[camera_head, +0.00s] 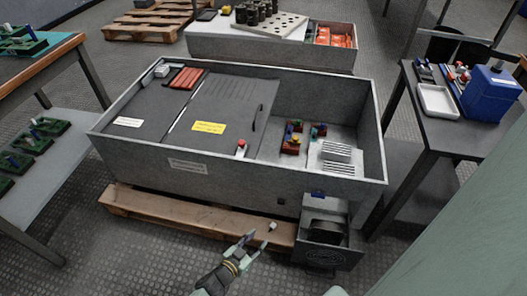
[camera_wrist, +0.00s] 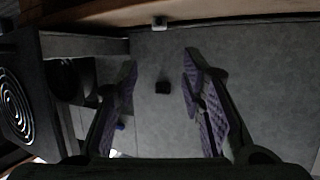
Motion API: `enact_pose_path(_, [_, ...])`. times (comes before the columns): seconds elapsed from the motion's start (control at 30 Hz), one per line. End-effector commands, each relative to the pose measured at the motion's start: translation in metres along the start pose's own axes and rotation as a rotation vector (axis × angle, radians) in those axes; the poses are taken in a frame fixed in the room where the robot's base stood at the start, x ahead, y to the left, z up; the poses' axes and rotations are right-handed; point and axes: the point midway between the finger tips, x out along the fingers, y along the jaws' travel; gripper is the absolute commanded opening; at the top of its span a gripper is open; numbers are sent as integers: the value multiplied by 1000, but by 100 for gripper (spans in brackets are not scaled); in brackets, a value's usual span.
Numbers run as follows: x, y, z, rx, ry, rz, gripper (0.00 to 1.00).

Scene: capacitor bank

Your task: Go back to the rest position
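My gripper (camera_head: 246,248) is low in the head view, in front of the grey cabinet's front wall and the wooden pallet under it. In the wrist view its two purple-padded fingers (camera_wrist: 160,65) stand well apart with nothing held between them. A small dark knob (camera_wrist: 162,87) on a grey surface shows in the gap between the fingers, beyond them. A dark knob also shows on the front wall in the head view (camera_head: 281,201).
The grey cabinet (camera_head: 180,155) stands on the wooden pallet (camera_head: 150,209). An open drawer-like box with a fan grille (camera_head: 325,256) juts out right of my gripper. Tables flank it left (camera_head: 50,58) and right (camera_head: 460,135). Floor at the front left (camera_head: 110,255) is clear.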

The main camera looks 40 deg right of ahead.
Motion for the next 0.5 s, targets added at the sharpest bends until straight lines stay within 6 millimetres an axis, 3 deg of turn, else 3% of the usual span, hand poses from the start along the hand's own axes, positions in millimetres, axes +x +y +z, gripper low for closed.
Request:
enact_pose_path(0.17, [-14,0,0,-1,0,0,37])
enact_pose_path(0.5, [-16,1,0,-1,0,0,37])
